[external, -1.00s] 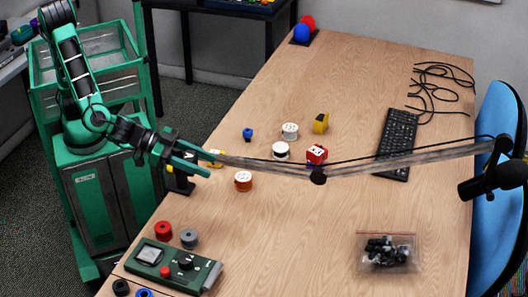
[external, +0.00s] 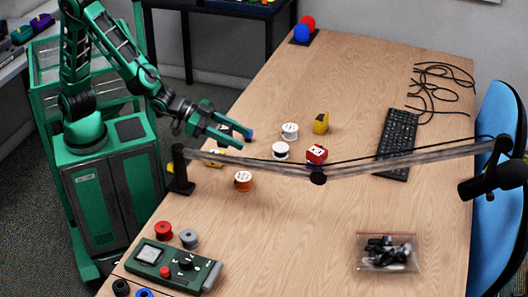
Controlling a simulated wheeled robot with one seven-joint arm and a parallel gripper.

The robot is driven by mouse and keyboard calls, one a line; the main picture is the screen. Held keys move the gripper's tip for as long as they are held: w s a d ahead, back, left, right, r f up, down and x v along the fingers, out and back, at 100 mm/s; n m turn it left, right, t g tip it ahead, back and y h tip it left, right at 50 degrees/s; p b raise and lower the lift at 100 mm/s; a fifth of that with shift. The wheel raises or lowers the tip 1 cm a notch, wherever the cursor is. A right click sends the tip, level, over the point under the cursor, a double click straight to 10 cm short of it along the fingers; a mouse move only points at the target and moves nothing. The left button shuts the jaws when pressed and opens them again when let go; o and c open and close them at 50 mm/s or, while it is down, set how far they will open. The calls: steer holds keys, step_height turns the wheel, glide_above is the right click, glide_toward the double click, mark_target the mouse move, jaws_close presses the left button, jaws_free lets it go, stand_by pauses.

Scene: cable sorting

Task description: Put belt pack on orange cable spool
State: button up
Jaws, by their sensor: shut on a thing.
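The orange cable spool (external: 243,182), with a pale top, stands upright on the table left of the middle, toward the near side. My gripper (external: 244,138) is above the left part of the table, beyond the spool and apart from it. Its jaws are at a small blue thing (external: 250,134) and shut on it, mostly hidden by the fingers. I cannot tell for sure which object is the belt pack. A yellow box (external: 321,123) and a red box (external: 316,154) with pale marks stand to the right. A yellow thing (external: 215,158) by the left edge is partly hidden by the boom arm.
A boom arm (external: 400,160) crosses above the table from a clamp (external: 180,172) to a microphone (external: 492,181). Two pale-topped spools (external: 290,131) (external: 281,151) stand right of my gripper. A green control box (external: 172,267), keyboard (external: 397,144) and bag of black parts (external: 386,251) lie around. The centre front is clear.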

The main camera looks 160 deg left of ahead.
steer(key=s+a+r+m+t+h, duration=0.1)
steer(key=s+a+r, duration=0.1)
steer(key=s+a, duration=0.4)
steer(key=s+a+r, duration=0.3)
steer(key=s+a, duration=0.3)
steer(key=s, duration=0.1)
glide_above(243, 179)
steer(key=w+a, duration=0.1)
steer(key=a, duration=0.2)
step_height(243, 179, down, 18)
steer(key=shift+w+f, duration=0.15)
steer(key=shift+f, duration=1)
steer(key=shift+w+f, duration=0.1)
steer(key=shift+f, duration=1)
steer(key=o, duration=1.1)
steer(key=shift+f, duration=0.1)
